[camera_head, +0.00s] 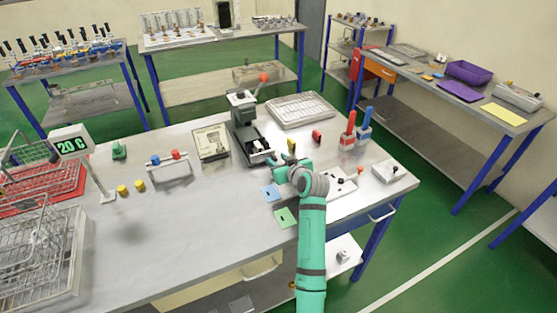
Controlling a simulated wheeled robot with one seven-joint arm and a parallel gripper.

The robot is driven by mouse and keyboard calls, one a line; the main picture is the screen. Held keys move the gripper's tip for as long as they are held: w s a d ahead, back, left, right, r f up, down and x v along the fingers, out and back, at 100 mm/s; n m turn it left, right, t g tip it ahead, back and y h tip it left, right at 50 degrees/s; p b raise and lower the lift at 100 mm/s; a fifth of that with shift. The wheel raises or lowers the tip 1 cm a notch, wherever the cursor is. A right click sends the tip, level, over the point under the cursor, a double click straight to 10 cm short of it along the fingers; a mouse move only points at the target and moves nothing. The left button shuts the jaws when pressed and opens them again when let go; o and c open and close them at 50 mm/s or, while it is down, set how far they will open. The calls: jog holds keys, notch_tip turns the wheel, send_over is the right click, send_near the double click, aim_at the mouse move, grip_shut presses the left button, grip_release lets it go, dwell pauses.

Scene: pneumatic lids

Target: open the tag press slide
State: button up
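The tag press is probably the dark grey-green machine (242,125) with a red-knobbed lever, standing upright near the middle of the table. A small pale and dark part (258,151) at its front base may be its slide; it is too small to tell how far in or out it is. My teal gripper (277,173) is low over the table, just in front and to the right of that part. The wrist partly covers the gripper, so I cannot tell whether the fingers are open, shut or touching anything.
A wire-like tray (300,109) lies behind the press, and a framed plate (211,142) lies to its left. Red and blue bottles (349,130) stand to the right. Blue (270,193) and green (285,217) cards lie near my gripper.

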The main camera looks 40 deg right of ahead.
jog(key=v, duration=1)
jog(key=shift+a+r, duration=0.15)
jog(key=shift+a, duration=0.1)
jog(key=shift+s+d, duration=0.1)
jog(key=shift+d, duration=0.1)
jog(key=shift+a, duration=0.25)
